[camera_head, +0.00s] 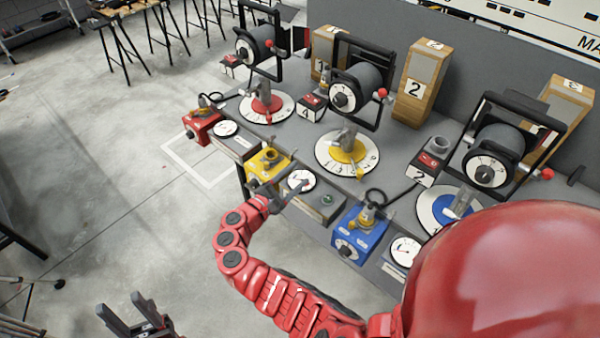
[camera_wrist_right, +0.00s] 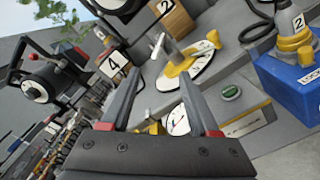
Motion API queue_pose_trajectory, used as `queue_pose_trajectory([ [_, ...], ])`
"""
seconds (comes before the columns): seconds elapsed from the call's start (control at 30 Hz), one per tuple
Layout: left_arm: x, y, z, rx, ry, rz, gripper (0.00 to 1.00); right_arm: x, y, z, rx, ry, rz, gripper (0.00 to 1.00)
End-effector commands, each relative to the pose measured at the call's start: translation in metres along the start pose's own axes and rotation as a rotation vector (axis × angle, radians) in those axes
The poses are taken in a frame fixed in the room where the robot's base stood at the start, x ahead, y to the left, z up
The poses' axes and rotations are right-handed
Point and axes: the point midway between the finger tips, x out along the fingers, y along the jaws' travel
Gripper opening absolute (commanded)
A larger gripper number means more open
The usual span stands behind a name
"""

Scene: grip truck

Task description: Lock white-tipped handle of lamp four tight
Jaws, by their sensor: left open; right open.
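Lamp four (camera_head: 358,85) is the middle of three black stage lamps, with a white round dial and a red knob at its right. A box labelled 4 (camera_head: 312,107) is beside it; the label also shows in the right wrist view (camera_wrist_right: 115,65). Its grey stand (camera_head: 347,138) rises from a yellow-and-white disc (camera_head: 338,158). My left gripper (camera_head: 119,303) is open over the floor, far from lamp four.
A yellow box (camera_head: 268,165), a blue box (camera_head: 358,238) and a red box (camera_head: 200,125) line the grey table's front edge. Other lamps (camera_head: 258,42) (camera_head: 495,155) stand on both sides. Wooden boxes (camera_head: 420,85) stand behind.

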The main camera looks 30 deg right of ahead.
Motion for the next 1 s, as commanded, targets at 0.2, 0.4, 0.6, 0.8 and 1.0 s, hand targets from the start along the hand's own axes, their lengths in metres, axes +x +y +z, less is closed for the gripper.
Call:
queue_pose_trajectory([
  [0.2,-0.001,0.000,0.000,0.000,0.000,0.000,0.50,0.000,0.000,0.000,0.001,0.001,0.000,0.57],
  [0.4,-0.033,0.002,0.005,0.000,0.000,0.000,0.50,-0.007,-0.013,-0.023,0.020,0.034,0.013,0.57],
  [0.6,-0.066,0.003,0.011,0.000,0.000,0.000,0.50,-0.008,-0.008,-0.017,0.097,0.028,0.008,0.57],
  [0.8,-0.071,0.004,0.012,0.000,0.000,0.000,0.50,0.001,0.001,0.001,0.128,0.000,0.000,0.57],
  [1.0,-0.062,0.003,0.011,0.000,0.000,0.000,0.50,0.030,0.002,0.005,0.127,-0.004,-0.002,0.57],
])
